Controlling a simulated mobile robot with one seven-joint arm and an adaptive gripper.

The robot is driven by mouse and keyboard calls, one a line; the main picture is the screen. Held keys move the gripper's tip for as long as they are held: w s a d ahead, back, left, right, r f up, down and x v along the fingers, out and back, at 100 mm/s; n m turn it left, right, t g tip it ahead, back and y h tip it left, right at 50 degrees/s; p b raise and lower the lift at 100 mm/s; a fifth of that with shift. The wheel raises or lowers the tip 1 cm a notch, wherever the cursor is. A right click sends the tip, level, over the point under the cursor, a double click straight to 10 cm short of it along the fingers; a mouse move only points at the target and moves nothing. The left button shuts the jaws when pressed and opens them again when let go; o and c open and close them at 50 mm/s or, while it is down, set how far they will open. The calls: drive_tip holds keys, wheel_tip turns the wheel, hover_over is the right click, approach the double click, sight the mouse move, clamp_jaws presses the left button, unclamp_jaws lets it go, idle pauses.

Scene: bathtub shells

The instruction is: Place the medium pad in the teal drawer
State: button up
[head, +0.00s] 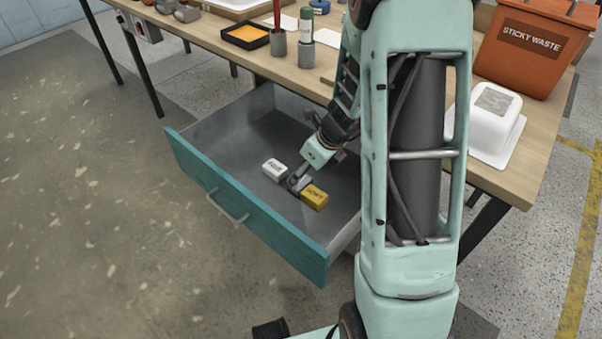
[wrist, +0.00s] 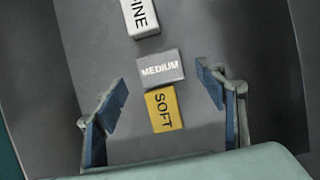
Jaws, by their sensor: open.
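The teal drawer (head: 245,214) is pulled open below the table. In the wrist view the grey pad marked MEDIUM (wrist: 161,67) lies on the drawer floor, between a white pad (wrist: 140,18) whose label is cut off to "INE" and a yellow pad marked SOFT (wrist: 163,109). In the head view the white pad (head: 274,168) and yellow pad (head: 314,196) show, and the grey one is mostly hidden by the gripper. My gripper (wrist: 161,78) is open and empty. Its fingers are on either side of the grey and yellow pads, apart from them.
The drawer walls and front surround my gripper, with bare drawer floor to the left. On the table (head: 340,83) stand an orange STICKY WASTE bin (head: 530,48), a white tub (head: 487,125), a black tray with orange content (head: 245,35) and grey cups (head: 306,55).

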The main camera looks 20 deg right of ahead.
drive_tip(key=p+v, duration=0.2)
drive_tip(key=v, duration=0.4)
drive_tip(key=shift+r, duration=0.3)
drive_tip(key=shift+s, duration=0.1)
